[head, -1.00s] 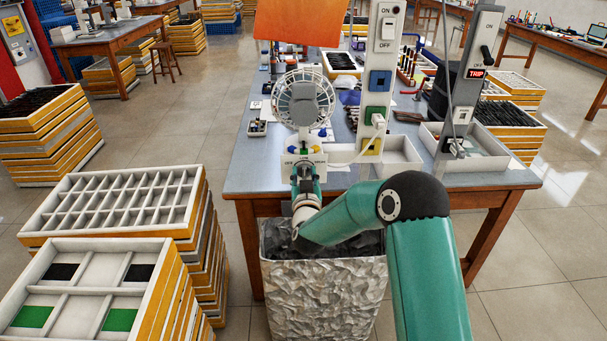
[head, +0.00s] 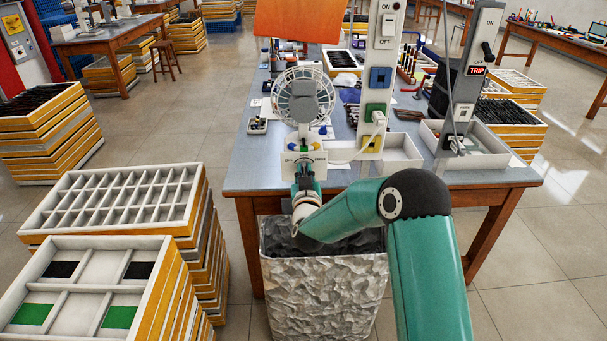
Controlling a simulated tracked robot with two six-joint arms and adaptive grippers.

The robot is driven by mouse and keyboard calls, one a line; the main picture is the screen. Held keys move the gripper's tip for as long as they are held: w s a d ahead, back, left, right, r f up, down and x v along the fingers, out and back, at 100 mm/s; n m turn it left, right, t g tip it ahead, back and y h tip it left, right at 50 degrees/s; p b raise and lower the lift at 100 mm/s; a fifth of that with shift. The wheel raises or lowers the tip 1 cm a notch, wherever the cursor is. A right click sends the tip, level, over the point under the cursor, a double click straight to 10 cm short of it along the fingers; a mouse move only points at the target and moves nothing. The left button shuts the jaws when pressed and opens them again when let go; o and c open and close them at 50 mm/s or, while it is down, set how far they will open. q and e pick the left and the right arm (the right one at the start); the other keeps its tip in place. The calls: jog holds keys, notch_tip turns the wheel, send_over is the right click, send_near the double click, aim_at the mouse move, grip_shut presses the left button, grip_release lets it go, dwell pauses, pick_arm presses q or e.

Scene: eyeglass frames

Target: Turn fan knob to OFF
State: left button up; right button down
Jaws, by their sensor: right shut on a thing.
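The white fan (head: 302,95) stands at the front edge of the blue-grey table, with a round cage facing me. Its base has a white front panel (head: 317,159) with small labels that seem to read OFF at the left and HIGH at the right. My right gripper (head: 303,172) is at the middle of this panel, shut on the fan knob. The fingers hide the knob, so I cannot tell which way it points. My left gripper is not in view.
A bin with a crumpled silver surface (head: 325,290) stands below my right gripper. A switch post (head: 386,60) and a post with a red TRIP display (head: 467,85) stand right of the fan. Stacked trays (head: 115,200) fill the left.

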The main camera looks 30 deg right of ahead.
jog(key=shift+w+a+f+n+b, duration=0.2)
jog(key=shift+n+b, duration=0.3)
jog(key=shift+n, duration=1.4)
jog(key=shift+w+a+n+b, duration=0.1)
jog(key=shift+a+n+b, duration=0.3)
jog(key=shift+n, duration=1.5)
jog(key=shift+w+a+f+n+b, duration=0.15)
jog(key=shift+n+b, duration=0.4)
jog(key=shift+n, duration=1.35)
jog(key=c, duration=1.2)
grip_release()
jog(key=shift+d, duration=0.1)
jog(key=shift+s, duration=0.1)
